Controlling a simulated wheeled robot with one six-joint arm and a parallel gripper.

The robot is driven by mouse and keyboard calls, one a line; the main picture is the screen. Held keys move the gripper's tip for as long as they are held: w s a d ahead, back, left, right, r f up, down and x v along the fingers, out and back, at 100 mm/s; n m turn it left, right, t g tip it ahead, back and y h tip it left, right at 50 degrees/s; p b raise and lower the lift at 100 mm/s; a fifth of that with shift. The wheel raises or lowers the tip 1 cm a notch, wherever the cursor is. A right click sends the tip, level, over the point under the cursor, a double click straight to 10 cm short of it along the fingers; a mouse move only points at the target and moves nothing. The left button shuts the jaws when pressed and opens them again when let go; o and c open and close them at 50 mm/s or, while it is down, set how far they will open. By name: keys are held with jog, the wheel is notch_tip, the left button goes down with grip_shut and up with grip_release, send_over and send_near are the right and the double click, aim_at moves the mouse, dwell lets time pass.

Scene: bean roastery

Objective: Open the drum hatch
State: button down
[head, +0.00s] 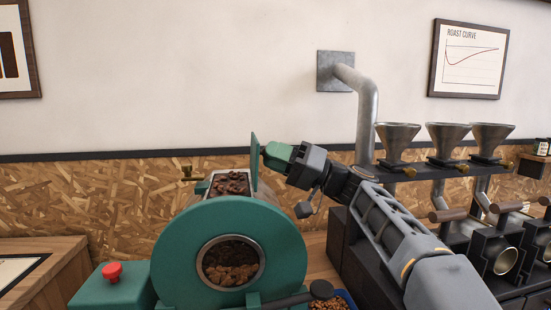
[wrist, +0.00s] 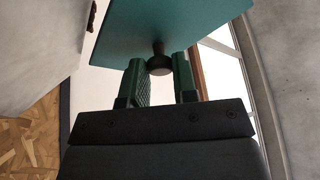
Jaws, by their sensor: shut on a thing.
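The drum hatch (head: 255,161) is a thin teal plate standing upright at the right edge of the drum's top opening. Brown beans (head: 231,184) show in the uncovered opening to its left. The teal drum (head: 172,250) has a round front window. My gripper (head: 266,153) is at the hatch's right face, its green fingers shut on the hatch's small dark knob (wrist: 159,66). In the wrist view the hatch (wrist: 165,30) fills the top middle, with the knob between the fingers. The knob is hidden in the head view.
A red button (head: 112,272) sits on a teal box at the lower left. A metal duct (head: 367,115) rises behind my arm. Several funnels (head: 447,135) stand at the right.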

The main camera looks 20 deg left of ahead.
jog(key=c, duration=0.9)
grip_release()
jog(key=shift+s, duration=0.1)
jog(key=b+v, duration=0.1)
jog(key=v, duration=0.6)
jog(key=shift+d+f, duration=0.1)
jog(key=shift+d, duration=0.15)
